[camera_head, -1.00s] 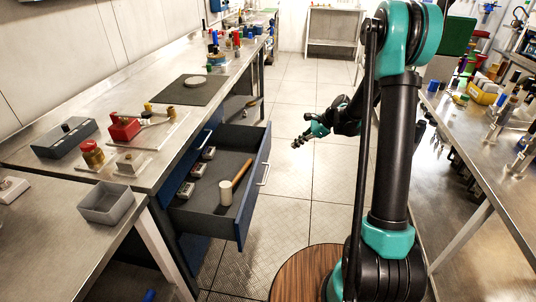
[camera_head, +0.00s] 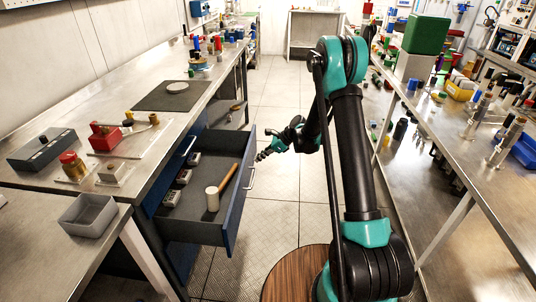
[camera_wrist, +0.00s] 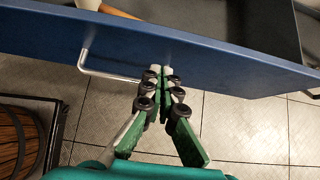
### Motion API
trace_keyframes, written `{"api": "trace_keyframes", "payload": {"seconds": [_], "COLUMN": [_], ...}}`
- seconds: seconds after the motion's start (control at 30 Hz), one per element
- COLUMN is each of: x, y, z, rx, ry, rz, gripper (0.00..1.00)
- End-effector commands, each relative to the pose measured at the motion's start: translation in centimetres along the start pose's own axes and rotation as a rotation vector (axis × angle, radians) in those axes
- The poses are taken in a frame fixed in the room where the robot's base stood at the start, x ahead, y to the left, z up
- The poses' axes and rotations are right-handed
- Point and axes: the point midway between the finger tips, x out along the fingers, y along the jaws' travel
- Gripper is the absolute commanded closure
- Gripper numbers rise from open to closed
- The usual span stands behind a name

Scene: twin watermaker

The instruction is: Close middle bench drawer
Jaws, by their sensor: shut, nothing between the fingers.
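The open bench drawer (camera_head: 231,218) is blue and is pulled out from under the left workbench. It holds a mallet (camera_head: 212,198) with a wooden handle and several small grey boxes (camera_head: 183,177). My gripper (camera_head: 262,155) is in front of the drawer, to the right of its front panel. In the wrist view the blue drawer front (camera_wrist: 215,62) runs across the top, with its metal handle (camera_wrist: 100,68) at left. My gripper (camera_wrist: 166,72) is shut and empty. Its fingertips are at the drawer front, right of the handle; whether they touch cannot be told.
A second bench (camera_head: 470,150) with tools stands at right.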

Motion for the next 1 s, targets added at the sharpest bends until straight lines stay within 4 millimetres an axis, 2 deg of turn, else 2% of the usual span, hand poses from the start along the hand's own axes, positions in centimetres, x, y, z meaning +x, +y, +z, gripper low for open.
{"api": "trace_keyframes", "payload": {"seconds": [0.23, 0.77, 1.0], "x": [1.7, 2.1, 4.1], "y": [0.1, 0.0, 0.1], "z": [1.8, 2.2, 4.2], "rx": [-0.001, 0.0, -0.003], "ry": [0.0, 0.001, 0.001], "rz": [0.001, 0.0, 0.003], "gripper": [1.0, 1.0, 1.0]}}
